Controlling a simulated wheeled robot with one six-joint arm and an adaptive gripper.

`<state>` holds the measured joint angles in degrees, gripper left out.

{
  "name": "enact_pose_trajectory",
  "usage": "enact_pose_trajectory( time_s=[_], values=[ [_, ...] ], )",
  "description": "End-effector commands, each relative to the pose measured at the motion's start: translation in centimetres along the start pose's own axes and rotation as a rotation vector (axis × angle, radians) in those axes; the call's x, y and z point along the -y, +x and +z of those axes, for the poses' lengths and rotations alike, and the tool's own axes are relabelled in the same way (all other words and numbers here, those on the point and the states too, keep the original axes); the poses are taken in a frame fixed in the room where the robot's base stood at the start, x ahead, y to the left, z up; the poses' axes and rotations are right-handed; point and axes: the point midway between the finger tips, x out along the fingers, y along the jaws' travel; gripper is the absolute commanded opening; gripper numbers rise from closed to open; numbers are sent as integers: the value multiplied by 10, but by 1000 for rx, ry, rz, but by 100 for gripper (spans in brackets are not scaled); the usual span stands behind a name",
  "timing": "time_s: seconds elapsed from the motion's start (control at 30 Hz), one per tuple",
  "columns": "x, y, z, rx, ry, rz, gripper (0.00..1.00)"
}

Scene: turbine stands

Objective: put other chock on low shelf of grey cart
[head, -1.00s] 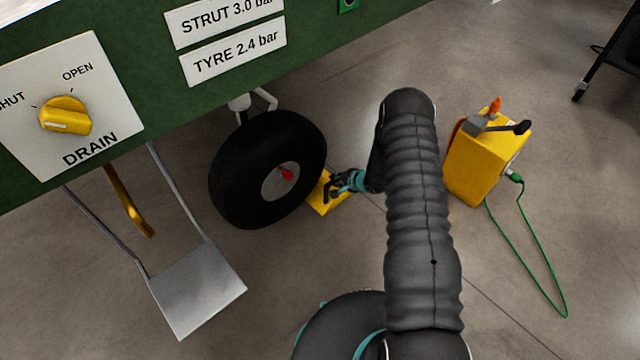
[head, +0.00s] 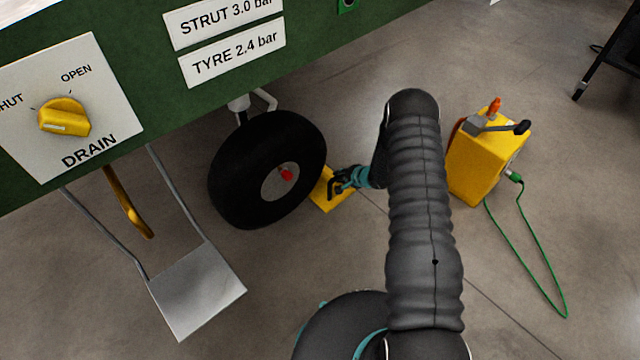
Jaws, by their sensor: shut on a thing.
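A yellow chock (head: 327,200) sits on the floor close against the right side of the black tyre (head: 250,160). My gripper (head: 334,186) is shut on the chock, reaching it from the right. The fingers and the arm hide part of the chock. I cannot tell whether the chock is lifted or rests on the floor. The grey cart is not clearly identifiable; a dark frame with a caster (head: 605,65) shows at the upper right edge.
A yellow box (head: 478,165) with a handle and green cable stands right of my arm. A grey step plate (head: 197,290) hangs at lower left. The green panel (head: 150,60) overhangs the wheel. Open floor lies between the box and the dark frame.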

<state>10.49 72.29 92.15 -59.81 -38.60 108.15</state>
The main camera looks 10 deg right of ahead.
Motion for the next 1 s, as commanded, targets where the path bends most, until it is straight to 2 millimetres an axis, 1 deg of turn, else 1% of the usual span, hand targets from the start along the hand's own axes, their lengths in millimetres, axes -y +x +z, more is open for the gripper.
enact_pose_trajectory(
  time_s=[0.03,0.7,1.0],
  values=[
    [2,-1,-4,-2,0,-4,0],
    [5,-4,-35,-2,0,-3,0],
    [5,-4,-41,-1,0,-2,0]
  ],
)
